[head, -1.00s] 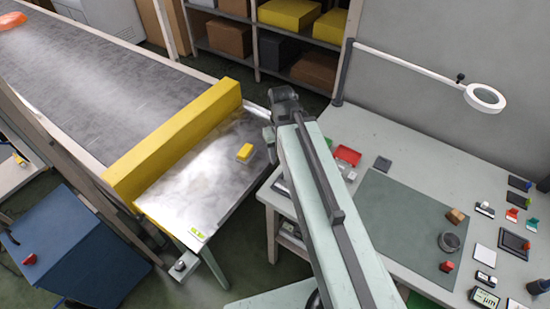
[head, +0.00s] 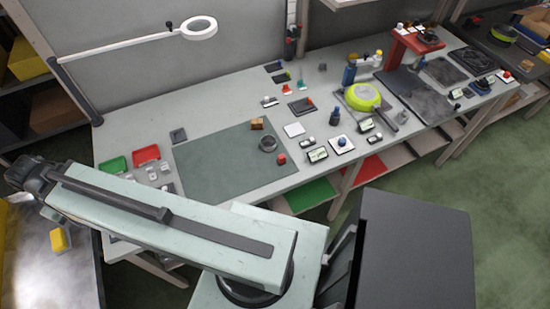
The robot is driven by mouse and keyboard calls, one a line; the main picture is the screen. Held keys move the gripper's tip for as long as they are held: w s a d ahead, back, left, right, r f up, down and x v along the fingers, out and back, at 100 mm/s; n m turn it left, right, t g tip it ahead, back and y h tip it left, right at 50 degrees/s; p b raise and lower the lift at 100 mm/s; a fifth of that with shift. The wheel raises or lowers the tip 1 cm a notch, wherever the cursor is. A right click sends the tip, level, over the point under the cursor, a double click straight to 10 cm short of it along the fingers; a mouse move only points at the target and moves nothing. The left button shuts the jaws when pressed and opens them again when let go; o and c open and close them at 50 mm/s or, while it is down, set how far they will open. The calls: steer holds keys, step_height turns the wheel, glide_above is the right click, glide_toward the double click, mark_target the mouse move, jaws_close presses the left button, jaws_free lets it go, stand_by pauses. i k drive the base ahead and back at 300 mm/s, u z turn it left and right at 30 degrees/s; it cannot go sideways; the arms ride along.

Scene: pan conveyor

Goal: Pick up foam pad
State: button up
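A small yellow block (head: 60,240) lies on the shiny metal plate (head: 35,275) at the lower left of the head view. I cannot tell for sure whether it is the foam pad. A small dark square (head: 178,135) and a brown cube (head: 257,123) are at the green-grey mat (head: 215,160) on the workbench. My gripper (head: 28,175) is at the far left, at the end of my pale arm, above the gap between plate and bench. Its fingers are too small and dark to tell whether they are open or shut.
The long workbench (head: 135,105) holds red (head: 146,155) and green (head: 112,165) trays, a magnifier lamp (head: 199,28) and a lime-green pan (head: 362,97). A red stand (head: 415,42) is farther right. The green floor at right (head: 505,190) is clear.

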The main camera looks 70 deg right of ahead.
mark_target(281, 160)
steer(key=z, duration=2.55)
steer(key=k, duration=0.5)
steer(key=u, duration=3.3)
steer(key=k, duration=0.95)
steer(key=z, duration=0.05)
